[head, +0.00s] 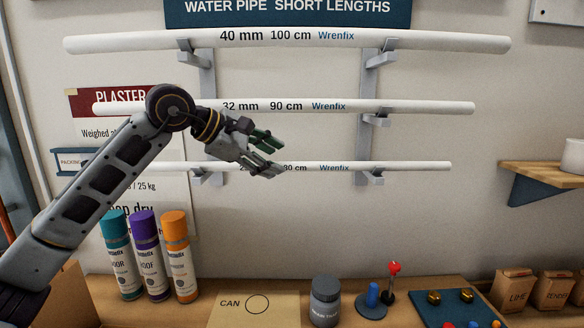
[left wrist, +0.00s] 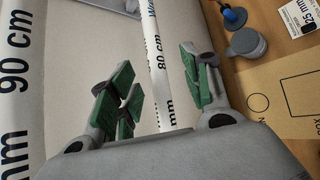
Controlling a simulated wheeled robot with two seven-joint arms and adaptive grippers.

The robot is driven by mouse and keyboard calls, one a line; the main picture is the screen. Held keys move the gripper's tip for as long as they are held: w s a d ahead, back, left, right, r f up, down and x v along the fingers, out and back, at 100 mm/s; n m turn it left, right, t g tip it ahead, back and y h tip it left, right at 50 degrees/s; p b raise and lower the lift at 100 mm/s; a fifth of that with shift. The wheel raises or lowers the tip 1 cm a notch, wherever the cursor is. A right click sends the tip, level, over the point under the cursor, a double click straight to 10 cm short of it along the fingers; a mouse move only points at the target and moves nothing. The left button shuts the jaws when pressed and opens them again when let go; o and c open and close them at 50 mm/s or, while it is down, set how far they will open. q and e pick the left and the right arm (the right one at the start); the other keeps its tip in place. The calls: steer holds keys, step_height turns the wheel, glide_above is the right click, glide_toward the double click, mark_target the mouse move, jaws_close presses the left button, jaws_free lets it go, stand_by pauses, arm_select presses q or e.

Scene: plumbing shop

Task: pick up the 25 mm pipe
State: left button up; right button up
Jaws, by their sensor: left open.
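The lowest white pipe (head: 400,167), printed 80 cm and Wrenfix, lies level on grey wall brackets; its size print is partly hidden by my left gripper. It also shows in the left wrist view as the white pipe (left wrist: 156,62) running between the green finger pads. My left gripper (head: 276,157) is open in front of this pipe, left of its middle. In the left wrist view the open fingers (left wrist: 162,82) stand on either side of the pipe, with gaps showing. Whether the pipe is fully between the pads in depth is hard to tell. My right gripper is not in view.
Above hang the 32 mm pipe (head: 430,107), behind my left arm, and the 40 mm pipe (head: 460,43). A wooden shelf (head: 545,174) juts out at right.

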mark_target(286, 164)
arm_select(q)
steer(key=shift+w+d+f, duration=0.3)
steer(key=shift+w+d, duration=0.15)
steer(key=shift+w, duration=0.05)
steer(key=shift+p+x, duration=0.55)
steer(key=shift+x, duration=1.3)
steer(key=shift+w, duration=0.2)
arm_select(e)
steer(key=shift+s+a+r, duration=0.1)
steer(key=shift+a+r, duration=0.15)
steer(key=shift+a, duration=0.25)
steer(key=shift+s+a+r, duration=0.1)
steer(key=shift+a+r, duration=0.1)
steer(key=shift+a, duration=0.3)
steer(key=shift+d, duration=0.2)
arm_select(q)
steer(key=shift+r, duration=0.1)
jaws_close()
